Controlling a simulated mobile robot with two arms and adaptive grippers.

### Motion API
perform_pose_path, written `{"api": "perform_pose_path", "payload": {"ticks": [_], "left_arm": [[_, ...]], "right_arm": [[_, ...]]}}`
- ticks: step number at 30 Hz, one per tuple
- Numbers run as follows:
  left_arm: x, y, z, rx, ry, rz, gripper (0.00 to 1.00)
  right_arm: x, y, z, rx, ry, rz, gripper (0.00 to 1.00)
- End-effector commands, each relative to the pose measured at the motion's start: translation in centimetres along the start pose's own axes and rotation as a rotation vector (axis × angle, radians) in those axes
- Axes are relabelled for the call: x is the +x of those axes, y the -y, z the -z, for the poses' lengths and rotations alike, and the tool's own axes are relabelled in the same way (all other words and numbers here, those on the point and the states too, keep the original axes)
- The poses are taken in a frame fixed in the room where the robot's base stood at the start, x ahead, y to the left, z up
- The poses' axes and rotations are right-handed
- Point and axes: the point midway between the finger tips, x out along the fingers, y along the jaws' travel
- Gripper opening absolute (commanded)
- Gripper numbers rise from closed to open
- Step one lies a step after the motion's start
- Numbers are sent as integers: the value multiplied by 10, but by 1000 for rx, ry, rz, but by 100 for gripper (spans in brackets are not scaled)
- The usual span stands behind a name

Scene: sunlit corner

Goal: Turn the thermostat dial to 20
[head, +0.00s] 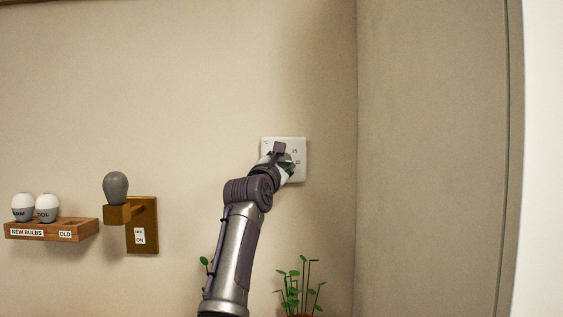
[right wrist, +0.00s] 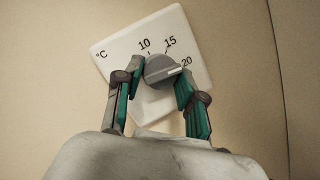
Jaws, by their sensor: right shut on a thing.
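The thermostat (head: 299,172) is a white square plate on the wall, mostly behind my right arm in the head view. In the right wrist view the plate (right wrist: 125,45) looks tilted and shows °C and the marks 10, 15 and 20. Its grey round dial (right wrist: 160,70) has a white pointer line directed at or very near the 20. My right gripper (right wrist: 162,82) is shut on the dial, with a green-padded finger at each side. In the head view my right gripper (head: 285,163) is at the plate. My left gripper is out of view.
A grey bulb (head: 116,187) stands in a wooden wall holder with a switch label, left of my arm. A wooden shelf (head: 50,229) holds two white bulbs beside it. A green plant (head: 300,288) is below the thermostat. A wall corner is to the right.

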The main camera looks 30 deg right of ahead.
Motion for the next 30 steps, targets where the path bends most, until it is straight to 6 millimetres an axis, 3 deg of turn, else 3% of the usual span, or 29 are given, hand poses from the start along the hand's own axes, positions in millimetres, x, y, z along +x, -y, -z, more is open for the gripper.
{"api": "perform_pose_path", "payload": {"ticks": [14, 15, 18, 30], "left_arm": [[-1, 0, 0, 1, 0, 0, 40], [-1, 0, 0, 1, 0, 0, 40], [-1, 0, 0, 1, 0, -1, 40], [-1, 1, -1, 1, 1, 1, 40]], "right_arm": [[0, -1, -2, 12, 2, 2, 5], [0, -1, -2, 12, 2, 2, 46], [0, -1, -2, 12, 1, 2, 63], [2, -5, -5, 12, 1, 3, 64]]}}
